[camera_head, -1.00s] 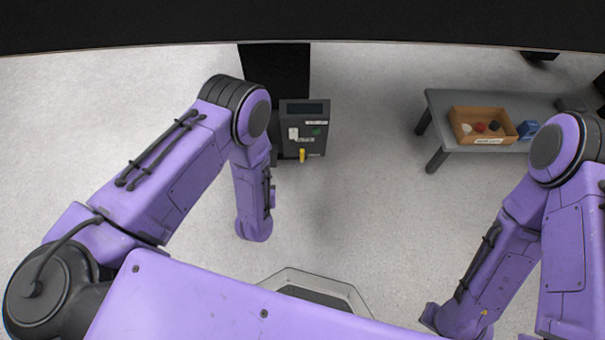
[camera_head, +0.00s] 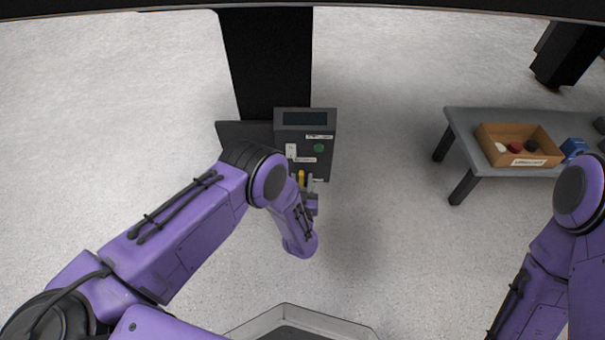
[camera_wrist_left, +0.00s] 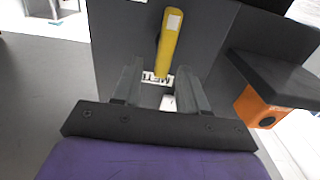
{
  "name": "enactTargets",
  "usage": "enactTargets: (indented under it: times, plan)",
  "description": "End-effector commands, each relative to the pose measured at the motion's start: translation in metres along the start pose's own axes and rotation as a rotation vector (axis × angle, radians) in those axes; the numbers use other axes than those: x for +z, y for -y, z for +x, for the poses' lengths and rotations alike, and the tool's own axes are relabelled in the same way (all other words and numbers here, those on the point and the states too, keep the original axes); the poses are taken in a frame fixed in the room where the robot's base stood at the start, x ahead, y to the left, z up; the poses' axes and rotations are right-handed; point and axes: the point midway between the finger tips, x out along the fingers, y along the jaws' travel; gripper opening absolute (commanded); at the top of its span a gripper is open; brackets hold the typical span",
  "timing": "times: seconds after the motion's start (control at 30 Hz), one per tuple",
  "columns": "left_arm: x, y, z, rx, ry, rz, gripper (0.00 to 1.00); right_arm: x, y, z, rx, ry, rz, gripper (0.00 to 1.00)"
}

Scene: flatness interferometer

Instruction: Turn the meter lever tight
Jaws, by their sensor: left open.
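The meter is a dark grey box (camera_head: 318,148) with a dark display, a green round mark and white labels. Its yellow lever (camera_head: 301,179) sits low on the front face. In the left wrist view the lever (camera_wrist_left: 169,42) stands nearly upright, tilted slightly right at the top, with a white label behind its lower end. My left gripper (camera_head: 307,184) is in front of the lever. In the left wrist view its fingers (camera_wrist_left: 160,90) are apart, with the lever's lower end between and beyond them; I cannot tell whether they touch it. My right gripper is out of view.
A grey table (camera_head: 465,140) at the right holds a wooden tray (camera_head: 541,161) with small parts and a blue box (camera_head: 573,148). An orange part (camera_wrist_left: 255,106) juts out at the right in the left wrist view. The floor between meter and table is clear.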

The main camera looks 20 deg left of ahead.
Motion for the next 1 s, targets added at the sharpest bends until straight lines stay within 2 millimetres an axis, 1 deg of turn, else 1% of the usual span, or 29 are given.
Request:
enactTargets:
  times: [0.13, 0.37, 0.4, 0.43, 0.47, 0.5, 0.53, 0.8, 1.0]
  plan:
    - [0.0, 0.005, 0.006, -0.005, 0.0, -0.001, 0.43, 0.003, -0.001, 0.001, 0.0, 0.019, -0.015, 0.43]
    - [0.0, 0.012, 0.006, -0.016, 0.0, 0.0, 0.43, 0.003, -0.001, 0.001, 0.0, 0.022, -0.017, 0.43]
    - [0.0, 0.013, 0.006, -0.017, 0.0, 0.0, 0.36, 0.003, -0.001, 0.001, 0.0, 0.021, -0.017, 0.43]
    - [0.0, 0.013, 0.006, -0.018, 0.001, 0.0, 0.26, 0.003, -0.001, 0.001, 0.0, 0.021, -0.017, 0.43]
    - [0.0, 0.013, 0.006, -0.018, 0.001, 0.0, 0.17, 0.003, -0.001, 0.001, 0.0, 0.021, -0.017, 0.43]
    - [0.0, 0.013, 0.006, -0.018, 0.001, 0.0, 0.04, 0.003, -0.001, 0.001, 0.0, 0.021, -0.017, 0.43]
    - [0.0, 0.013, 0.006, -0.018, 0.0, 0.0, 0.0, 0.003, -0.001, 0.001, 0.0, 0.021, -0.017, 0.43]
    - [0.0, 0.013, 0.006, -0.018, 0.001, -0.011, 0.0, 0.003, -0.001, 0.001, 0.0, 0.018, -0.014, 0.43]
    - [0.0, 0.015, 0.005, -0.018, 0.001, -0.08, 0.0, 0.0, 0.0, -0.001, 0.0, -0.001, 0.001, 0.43]
